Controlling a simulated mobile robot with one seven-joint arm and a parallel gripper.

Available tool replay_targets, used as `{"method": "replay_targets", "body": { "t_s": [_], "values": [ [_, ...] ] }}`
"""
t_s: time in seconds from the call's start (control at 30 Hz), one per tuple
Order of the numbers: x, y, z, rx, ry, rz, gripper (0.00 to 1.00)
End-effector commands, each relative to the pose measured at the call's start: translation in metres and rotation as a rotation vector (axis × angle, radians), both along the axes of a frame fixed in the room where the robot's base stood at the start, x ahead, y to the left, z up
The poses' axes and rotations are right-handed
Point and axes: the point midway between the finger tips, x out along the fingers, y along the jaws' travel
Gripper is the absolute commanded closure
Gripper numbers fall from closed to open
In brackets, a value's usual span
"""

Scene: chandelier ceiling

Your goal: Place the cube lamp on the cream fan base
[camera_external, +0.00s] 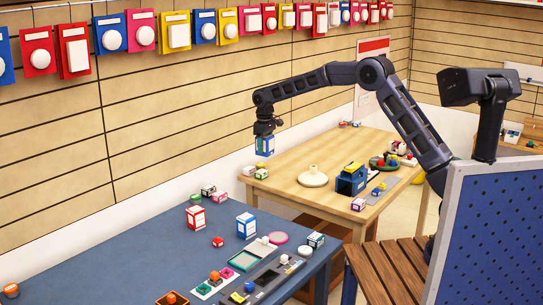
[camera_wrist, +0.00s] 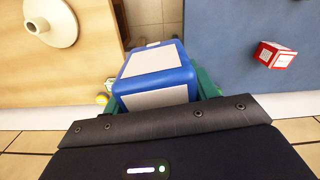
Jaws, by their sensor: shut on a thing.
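The cube lamp (camera_external: 265,146), a blue box with pale panels, hangs in my gripper (camera_external: 265,131) above the gap between the blue table and the wooden table. In the wrist view the cube lamp (camera_wrist: 155,75) fills the middle, with green parts at both its sides. My gripper is shut on it. The cream fan base (camera_external: 313,177) is a round disc with a short upright stem, standing on the wooden table to the right of and below my gripper. In the wrist view the cream fan base (camera_wrist: 52,22) is at the upper left, apart from the lamp.
The wooden table (camera_external: 285,172) also bears a blue boxy device (camera_external: 351,180) and small boxes. The blue table (camera_external: 150,250) holds a red-and-white box (camera_external: 195,219), a blue-and-white box (camera_external: 246,226) and trays. The wooden tabletop around the cream base is mostly clear.

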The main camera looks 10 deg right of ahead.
Motion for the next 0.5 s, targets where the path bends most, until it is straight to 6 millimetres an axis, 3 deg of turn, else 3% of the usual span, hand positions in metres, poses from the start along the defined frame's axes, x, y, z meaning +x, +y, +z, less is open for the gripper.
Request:
{"method": "replay_targets", "body": {
  "t_s": [0.03,0.2,0.5],
  "values": [
    [0.018,-0.018,0.005,0.002,-0.001,-0.016,0.71],
    [0.066,-0.074,0.018,0.002,-0.001,-0.051,0.71],
    [0.137,-0.179,0.041,0.002,-0.001,-0.110,0.71]
  ]
}}
